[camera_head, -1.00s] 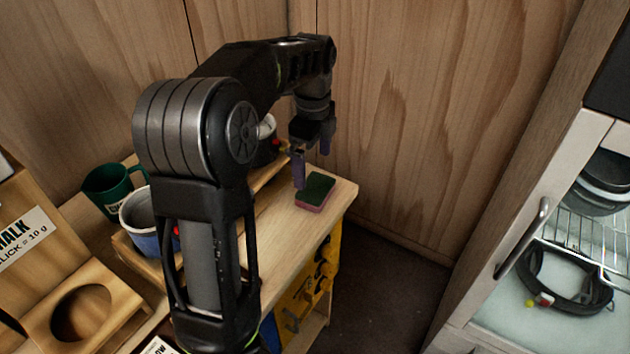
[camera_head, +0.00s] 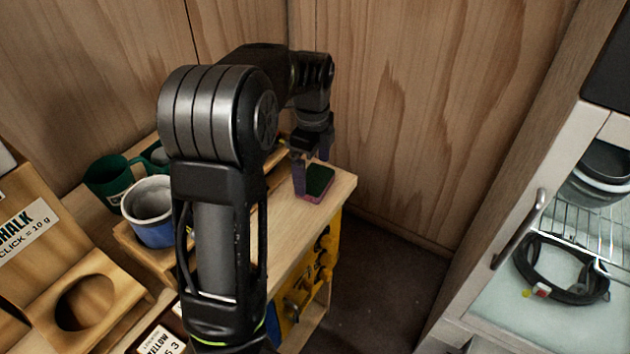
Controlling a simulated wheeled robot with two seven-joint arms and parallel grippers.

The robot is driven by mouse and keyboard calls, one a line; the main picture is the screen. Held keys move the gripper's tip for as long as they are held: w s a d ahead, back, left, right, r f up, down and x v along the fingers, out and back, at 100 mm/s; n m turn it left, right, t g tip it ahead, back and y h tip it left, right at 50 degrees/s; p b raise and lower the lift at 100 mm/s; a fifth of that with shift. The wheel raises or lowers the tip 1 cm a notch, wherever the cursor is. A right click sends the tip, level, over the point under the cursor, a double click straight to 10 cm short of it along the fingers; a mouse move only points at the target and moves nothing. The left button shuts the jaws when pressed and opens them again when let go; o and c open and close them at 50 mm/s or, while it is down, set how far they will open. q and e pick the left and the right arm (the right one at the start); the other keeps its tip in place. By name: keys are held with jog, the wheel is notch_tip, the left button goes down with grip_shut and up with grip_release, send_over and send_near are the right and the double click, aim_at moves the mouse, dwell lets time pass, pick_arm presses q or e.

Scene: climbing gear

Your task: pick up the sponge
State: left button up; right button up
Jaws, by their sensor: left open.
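The sponge (camera_head: 318,184), dark green on top with a pink lower layer, lies flat on the right end of the wooden bench top (camera_head: 287,232). My left gripper (camera_head: 311,172) points down over the sponge's far left part, its purple fingers apart. One finger is in front of the sponge's left edge and hides a little of it. The other finger is partly hidden behind the gripper. I cannot tell whether either finger touches the sponge. My right gripper is not in view.
A blue cup (camera_head: 150,214) and a green mug (camera_head: 108,181) stand left of my arm. A wooden wall (camera_head: 390,110) rises behind the bench. A cabinet with a handle (camera_head: 520,229) stands at the right, with dark floor between.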

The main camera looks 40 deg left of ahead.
pick_arm(q)
notch_tip(320, 180, down, 3)
jog(key=shift+f, duration=0.15)
jog(key=shift+c, duration=0.6)
jog(key=c, duration=1)
notch_tip(320, 180, up, 12)
jog(key=f, duration=0.1)
notch_tip(320, 180, up, 7)
jog(key=p, duration=0.4)
send_over(313, 178)
jog(key=shift+r, duration=0.1)
